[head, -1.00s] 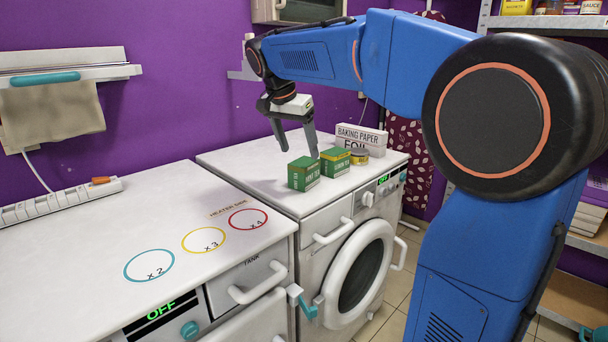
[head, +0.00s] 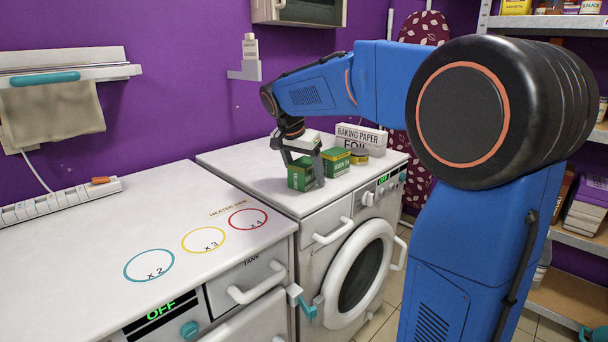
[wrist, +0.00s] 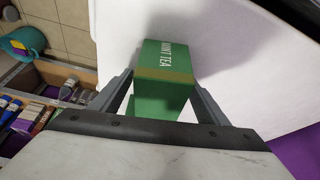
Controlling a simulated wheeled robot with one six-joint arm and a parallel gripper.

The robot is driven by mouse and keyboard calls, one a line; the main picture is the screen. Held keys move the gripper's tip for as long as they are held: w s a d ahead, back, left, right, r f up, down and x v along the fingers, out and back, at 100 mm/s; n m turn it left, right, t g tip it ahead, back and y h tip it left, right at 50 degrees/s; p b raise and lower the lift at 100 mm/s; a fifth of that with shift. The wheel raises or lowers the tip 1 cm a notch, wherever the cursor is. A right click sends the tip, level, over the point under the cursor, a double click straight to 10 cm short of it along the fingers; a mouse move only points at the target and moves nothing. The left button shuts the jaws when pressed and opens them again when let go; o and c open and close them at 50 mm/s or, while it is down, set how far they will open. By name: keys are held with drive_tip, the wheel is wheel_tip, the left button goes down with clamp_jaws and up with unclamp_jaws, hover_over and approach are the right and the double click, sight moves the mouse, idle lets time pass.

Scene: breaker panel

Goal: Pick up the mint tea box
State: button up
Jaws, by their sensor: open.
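The mint tea box (head: 299,174) is a small green box with a yellowish band, standing on the white top of the washing machine. In the wrist view the mint tea box (wrist: 165,68) shows its "MINT TEA" lettering and lies between my two fingers. My gripper (head: 306,168) is down at the box, with a finger in front of its right side. In the wrist view my gripper (wrist: 160,92) is open, with a finger on each side of the box and light gaps beside it.
A second green box (head: 337,161) stands just behind to the right, with a small round tin (head: 359,156) beside it. A white baking paper and foil box (head: 361,138) stands behind. The white top left of the mint tea box is clear.

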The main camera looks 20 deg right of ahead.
sight(306, 160)
drive_tip(key=c, duration=1.1)
drive_tip(key=shift+r, duration=0.1)
drive_tip(key=shift+c, duration=0.2)
wheel_tip(306, 160, up, 10)
drive_tip(key=shift+f, duration=0.1)
drive_tip(key=shift+r, duration=2.5)
